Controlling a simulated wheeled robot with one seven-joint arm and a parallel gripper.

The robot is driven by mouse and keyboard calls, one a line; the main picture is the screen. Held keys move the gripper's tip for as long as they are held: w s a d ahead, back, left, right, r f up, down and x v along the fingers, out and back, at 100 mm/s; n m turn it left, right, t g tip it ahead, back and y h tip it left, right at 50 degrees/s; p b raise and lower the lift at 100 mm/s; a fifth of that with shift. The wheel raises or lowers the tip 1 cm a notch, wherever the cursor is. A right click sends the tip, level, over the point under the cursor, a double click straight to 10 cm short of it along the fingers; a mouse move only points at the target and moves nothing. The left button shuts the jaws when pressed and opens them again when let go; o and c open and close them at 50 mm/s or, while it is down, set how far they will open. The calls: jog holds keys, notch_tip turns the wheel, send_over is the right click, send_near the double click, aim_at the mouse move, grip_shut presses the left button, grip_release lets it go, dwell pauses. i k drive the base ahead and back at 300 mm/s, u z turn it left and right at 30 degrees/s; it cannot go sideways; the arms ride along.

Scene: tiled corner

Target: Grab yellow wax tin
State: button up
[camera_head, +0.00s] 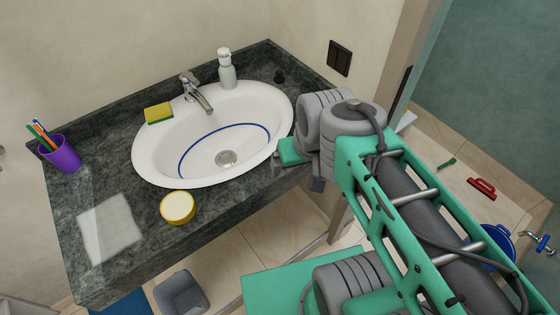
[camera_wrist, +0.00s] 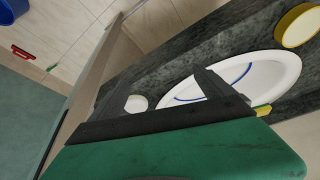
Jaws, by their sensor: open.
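The yellow wax tin (camera_head: 178,207) is round, with a yellow side and a pale cream top. It stands on the dark stone counter in front of the sink, near the front edge. It also shows at the upper right corner of the wrist view (camera_wrist: 299,25), off to the right of my fingers. My gripper (camera_wrist: 162,88) is open and empty, with its two dark fingers spread. In the head view it is at the right end of the sink, partly hidden by my arm, well apart from the tin.
A white sink (camera_head: 210,165) with a faucet (camera_head: 196,92) fills the counter's middle. A sponge (camera_head: 158,113), soap bottle (camera_head: 227,70) and purple cup of brushes (camera_head: 60,153) stand around it. A grey bin (camera_head: 181,292) is below.

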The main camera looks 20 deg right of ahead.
aim_at(177, 208)
jog(key=u, duration=1.25)
